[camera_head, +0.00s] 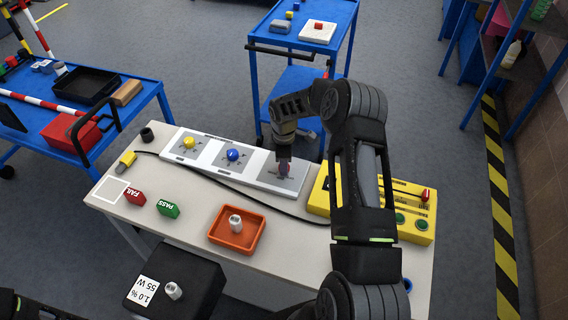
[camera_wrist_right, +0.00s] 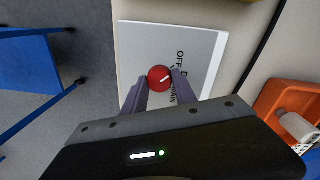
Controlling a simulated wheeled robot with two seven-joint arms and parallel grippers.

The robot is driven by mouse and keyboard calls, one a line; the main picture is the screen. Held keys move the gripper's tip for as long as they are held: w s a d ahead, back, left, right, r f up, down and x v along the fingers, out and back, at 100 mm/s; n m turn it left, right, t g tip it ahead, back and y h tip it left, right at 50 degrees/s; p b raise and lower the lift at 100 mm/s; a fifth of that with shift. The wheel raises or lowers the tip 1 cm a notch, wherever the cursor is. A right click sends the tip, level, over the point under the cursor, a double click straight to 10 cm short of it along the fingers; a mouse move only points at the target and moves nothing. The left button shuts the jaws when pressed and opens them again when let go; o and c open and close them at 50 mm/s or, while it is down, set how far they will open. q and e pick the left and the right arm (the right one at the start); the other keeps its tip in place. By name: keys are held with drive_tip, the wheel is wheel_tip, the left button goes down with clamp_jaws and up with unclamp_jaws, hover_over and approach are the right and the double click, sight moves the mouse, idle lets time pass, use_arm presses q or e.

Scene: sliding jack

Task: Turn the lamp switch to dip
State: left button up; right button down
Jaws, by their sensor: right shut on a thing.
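The lamp switch is a red round knob (camera_wrist_right: 159,78) with a white pointer line, on a white panel (camera_wrist_right: 207,45). The pointer slants to the upper right in the right wrist view, toward the printing. That printing starts with OFF; the rest is partly covered by a finger. My right gripper (camera_wrist_right: 160,80) is shut on the knob, one finger on each side. In the head view the knob (camera_head: 284,168) is mostly hidden under my right gripper (camera_head: 284,160).
The same row holds a blue knob (camera_head: 233,155) and a yellow knob (camera_head: 189,142). A yellow box (camera_head: 322,200) with a red lever and green buttons stands to the right. An orange tray (camera_head: 219,238), a red FAIL block (camera_head: 135,196) and a green PASS block (camera_head: 168,209) sit nearer the front.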

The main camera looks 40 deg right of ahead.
drive_tip(key=shift+f+m+b, duration=0.2)
drive_tip(key=shift+m+b, duration=0.7)
drive_tip(key=shift+b, duration=0.35)
drive_tip(key=shift+w+m+b, duration=0.1)
drive_tip(key=shift+m+b, duration=1)
drive_tip(key=shift+b, duration=0.15)
drive_tip(key=shift+r+m+b, duration=0.1)
drive_tip(key=shift+m+b, duration=0.9)
drive_tip(key=shift+m, duration=0.2)
drive_tip(key=shift+r+m+b, duration=0.1)
drive_tip(key=shift+m+b, duration=0.55)
drive_tip(key=shift+m, duration=0.45)
drive_tip(key=c, duration=1)
unclamp_jaws()
drive_tip(key=shift+r, duration=0.1)
